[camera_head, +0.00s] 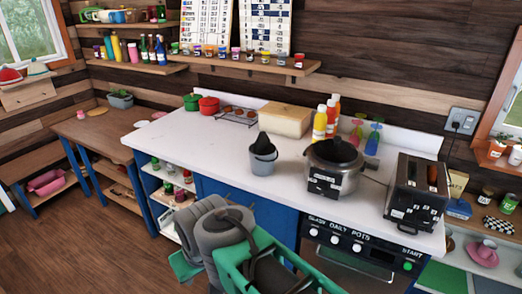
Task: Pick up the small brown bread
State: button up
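Several small brown rounded pieces (238,111), which look like bread or rolls, lie on a dark wire rack (222,116) at the back of the white counter. They are too small to tell apart clearly. A brown slice-like piece (433,174) also shows in a slot of the dark toaster (416,193) at the counter's right end. My grey arm is folded low in front of the counter, apart from both. I cannot make out my gripper's fingers.
The counter's left part is mostly clear.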

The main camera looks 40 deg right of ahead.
aim_at(432, 173)
jog(key=z, duration=0.8)
jog(key=i, duration=0.85)
jog(key=z, duration=1.9)
